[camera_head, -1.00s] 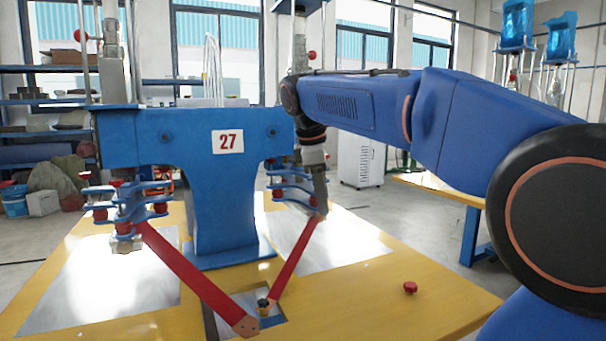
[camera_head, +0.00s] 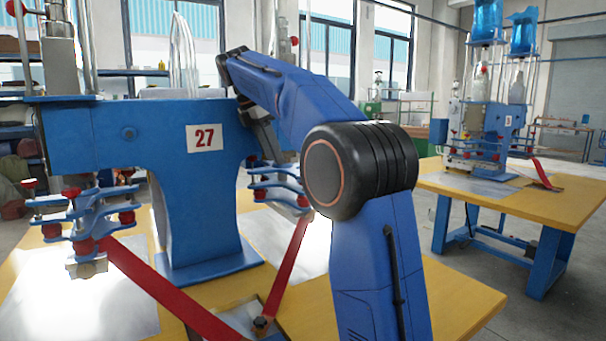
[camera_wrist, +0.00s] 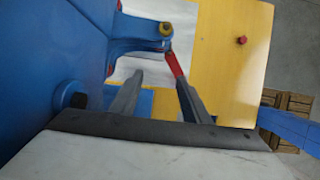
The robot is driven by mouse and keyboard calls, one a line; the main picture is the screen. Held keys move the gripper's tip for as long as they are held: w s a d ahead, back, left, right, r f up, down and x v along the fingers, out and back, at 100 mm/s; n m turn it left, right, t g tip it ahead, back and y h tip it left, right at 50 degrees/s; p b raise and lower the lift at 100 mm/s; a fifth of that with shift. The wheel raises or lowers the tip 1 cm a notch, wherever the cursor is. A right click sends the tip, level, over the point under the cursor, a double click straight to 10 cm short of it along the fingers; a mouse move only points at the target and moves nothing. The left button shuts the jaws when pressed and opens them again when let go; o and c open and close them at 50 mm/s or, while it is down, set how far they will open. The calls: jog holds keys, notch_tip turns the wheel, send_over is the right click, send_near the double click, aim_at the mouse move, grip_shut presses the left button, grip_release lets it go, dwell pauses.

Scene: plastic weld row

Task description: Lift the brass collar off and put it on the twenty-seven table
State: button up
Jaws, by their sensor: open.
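A small brass-coloured ring (camera_wrist: 166,29), which looks like the brass collar, sits at the end of a blue bracket in the wrist view. I cannot make it out surely in the head view. The twenty-seven table (camera_head: 455,290) is yellow and carries the blue machine (camera_head: 190,190) with the 27 plate (camera_head: 204,137); its top also shows in the wrist view (camera_wrist: 215,60). My gripper (camera_wrist: 160,82) is open, with nothing visible between its two grey fingers. It is beside the machine, apart from the ring in the picture. My arm hides much of it in the head view.
Red straps (camera_head: 165,290) slope down from the machine's clamps to the table. A second yellow table (camera_head: 480,190) with another blue machine stands at the right. Wooden crates (camera_wrist: 288,102) show at the wrist view's right.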

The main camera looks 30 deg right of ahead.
jog(key=shift+w+d+f, duration=0.1)
jog(key=shift+d+f, duration=0.7)
jog(key=shift+d, duration=0.9)
jog(key=shift+d+f, duration=0.75)
jog(key=shift+d, duration=0.95)
jog(key=shift+w+d+f, duration=0.1)
jog(key=shift+d+f, duration=0.7)
jog(key=shift+d, duration=0.9)
grip_shut()
